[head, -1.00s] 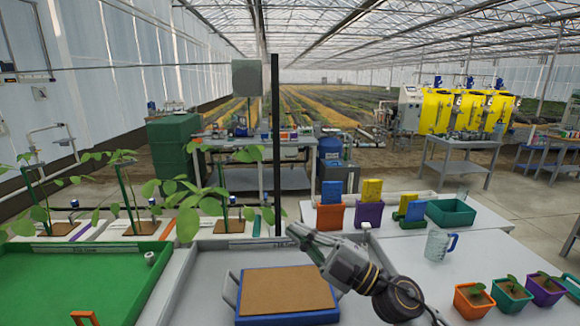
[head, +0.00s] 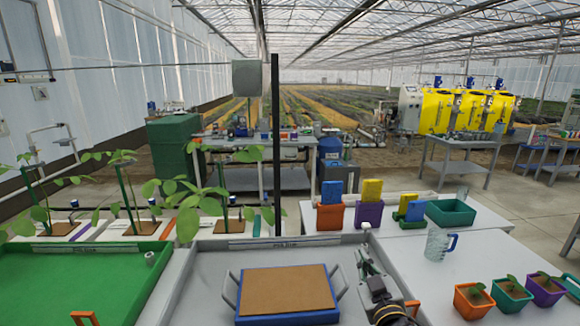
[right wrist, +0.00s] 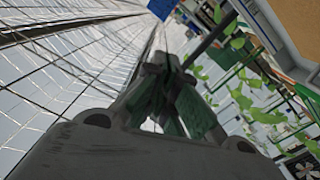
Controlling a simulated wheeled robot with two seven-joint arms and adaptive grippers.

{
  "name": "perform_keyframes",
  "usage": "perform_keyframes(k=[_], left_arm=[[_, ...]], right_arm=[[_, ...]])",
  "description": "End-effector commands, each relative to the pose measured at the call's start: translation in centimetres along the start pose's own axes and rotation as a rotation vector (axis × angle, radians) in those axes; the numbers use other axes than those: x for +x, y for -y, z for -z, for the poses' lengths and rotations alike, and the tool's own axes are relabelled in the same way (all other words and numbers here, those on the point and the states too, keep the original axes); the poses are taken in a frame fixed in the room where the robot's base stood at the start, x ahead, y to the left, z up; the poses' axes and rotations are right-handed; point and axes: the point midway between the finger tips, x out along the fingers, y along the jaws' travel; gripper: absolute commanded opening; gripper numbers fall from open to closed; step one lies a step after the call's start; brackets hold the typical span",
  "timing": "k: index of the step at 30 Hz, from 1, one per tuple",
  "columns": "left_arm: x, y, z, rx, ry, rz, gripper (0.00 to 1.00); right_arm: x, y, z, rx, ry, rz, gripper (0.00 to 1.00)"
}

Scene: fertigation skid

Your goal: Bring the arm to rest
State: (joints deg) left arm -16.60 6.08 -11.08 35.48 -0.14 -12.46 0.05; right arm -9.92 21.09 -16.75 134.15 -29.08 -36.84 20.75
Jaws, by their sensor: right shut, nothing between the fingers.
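My right gripper (head: 364,252) shows in the head view above the right edge of the grey tray, pointing away from me. It is shut and holds nothing. In the right wrist view its fingers (right wrist: 172,85) are together, with the greenhouse roof and green plants behind them. The brown board with a blue rim (head: 287,290) lies in the grey tray (head: 215,262), to the left of the gripper and apart from it. My left gripper is not in view.
A clear jug with a blue handle (head: 437,244) and several seedling pots (head: 474,299) stand on the white table to the right. An orange pot (head: 330,216) and a teal bin (head: 450,212) stand behind. A green tray (head: 75,285) lies left. A black post (head: 276,150) rises behind the grey tray.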

Motion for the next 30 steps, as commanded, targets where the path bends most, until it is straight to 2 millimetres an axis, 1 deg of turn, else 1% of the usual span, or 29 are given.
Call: perform_keyframes(k=[1, 3, 8, 9, 12, 14, 18, 20, 21, 24, 30], left_arm=[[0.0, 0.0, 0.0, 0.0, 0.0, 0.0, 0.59], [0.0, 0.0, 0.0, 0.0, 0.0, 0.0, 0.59], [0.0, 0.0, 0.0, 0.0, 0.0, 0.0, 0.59], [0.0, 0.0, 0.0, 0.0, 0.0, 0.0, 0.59], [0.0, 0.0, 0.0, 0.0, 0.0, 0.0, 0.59], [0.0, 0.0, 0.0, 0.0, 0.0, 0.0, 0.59], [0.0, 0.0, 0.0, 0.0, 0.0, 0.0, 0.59], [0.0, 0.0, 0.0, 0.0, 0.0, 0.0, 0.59], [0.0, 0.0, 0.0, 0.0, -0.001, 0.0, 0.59], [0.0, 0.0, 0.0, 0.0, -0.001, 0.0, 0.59], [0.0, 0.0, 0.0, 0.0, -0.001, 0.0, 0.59]], right_arm=[[-0.5, -0.1, -1.6, 0.02, 0.061, -0.006, 0.0], [-1.2, -0.1, -3.8, 0.039, 0.148, -0.008, 0.0], [-3.5, 0.3, -8.7, 0.08, 0.345, -0.003, 0.0], [-4.3, 0.5, -9.9, 0.091, 0.396, 0.003, 0.0], [-6.3, 1.0, -12.8, 0.113, 0.52, 0.02, 0.0], [-7.6, 1.4, -14.4, 0.125, 0.594, 0.035, 0.0], [-11.2, 2.6, -17.8, 0.151, 0.766, 0.081, 0.0], [-12.8, 3.2, -19.0, 0.163, 0.835, 0.105, 0.0], [-13.9, 3.5, -19.7, 0.169, 0.88, 0.122, 0.0], [-16.1, 4.2, -21.1, 0.181, 0.968, 0.157, 0.0], [-19.4, 5.3, -22.6, 0.197, 1.086, 0.216, 0.0]])
